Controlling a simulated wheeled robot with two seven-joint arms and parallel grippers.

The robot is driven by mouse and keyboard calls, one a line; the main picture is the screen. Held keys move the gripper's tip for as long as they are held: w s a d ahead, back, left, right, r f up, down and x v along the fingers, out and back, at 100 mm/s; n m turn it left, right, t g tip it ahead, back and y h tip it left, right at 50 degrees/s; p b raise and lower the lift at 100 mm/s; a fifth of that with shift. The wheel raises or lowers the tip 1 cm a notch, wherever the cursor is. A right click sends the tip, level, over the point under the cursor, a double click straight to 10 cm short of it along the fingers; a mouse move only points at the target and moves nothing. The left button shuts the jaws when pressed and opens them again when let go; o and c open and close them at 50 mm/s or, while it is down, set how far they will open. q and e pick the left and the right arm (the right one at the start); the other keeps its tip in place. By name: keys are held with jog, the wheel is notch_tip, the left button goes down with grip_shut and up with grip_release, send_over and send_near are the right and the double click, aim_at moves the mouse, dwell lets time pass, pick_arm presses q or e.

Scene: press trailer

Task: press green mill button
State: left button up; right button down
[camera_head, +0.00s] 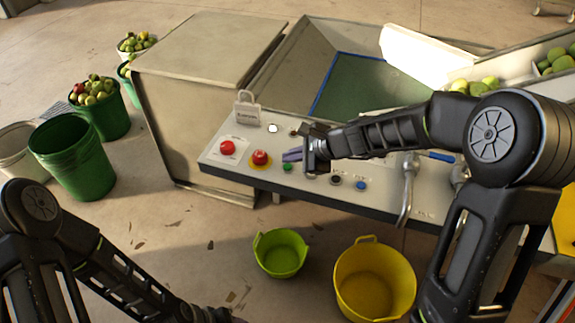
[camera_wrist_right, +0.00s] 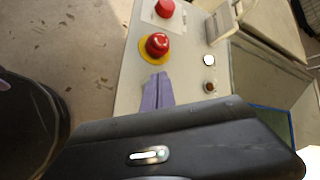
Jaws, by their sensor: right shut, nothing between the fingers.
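The green button (camera_head: 287,168) is on the light control panel (camera_head: 232,175), to the right of a red mushroom button on a yellow ring (camera_head: 260,158). My right gripper (camera_head: 292,155) is shut and empty, its purplish fingers pointing left over the panel. In the head view the fingertips lie just above the green button in the picture; I cannot tell their height, and no contact shows. In the right wrist view the closed fingers (camera_wrist_right: 157,92) are near the yellow-ringed red button (camera_wrist_right: 157,45), and the green button is not visible. My left gripper is out of view.
Another red button (camera_head: 228,147), a white button (camera_head: 273,128), a black button (camera_head: 336,180) and a blue button (camera_head: 361,185) share the panel. Green (camera_head: 281,253) and yellow (camera_head: 375,280) buckets are on the floor in front.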

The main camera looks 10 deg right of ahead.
aim_at(291, 168)
jog(key=shift+r+p, duration=2.35)
jog(key=shift+r, duration=0.2)
jog(key=shift+f, duration=0.1)
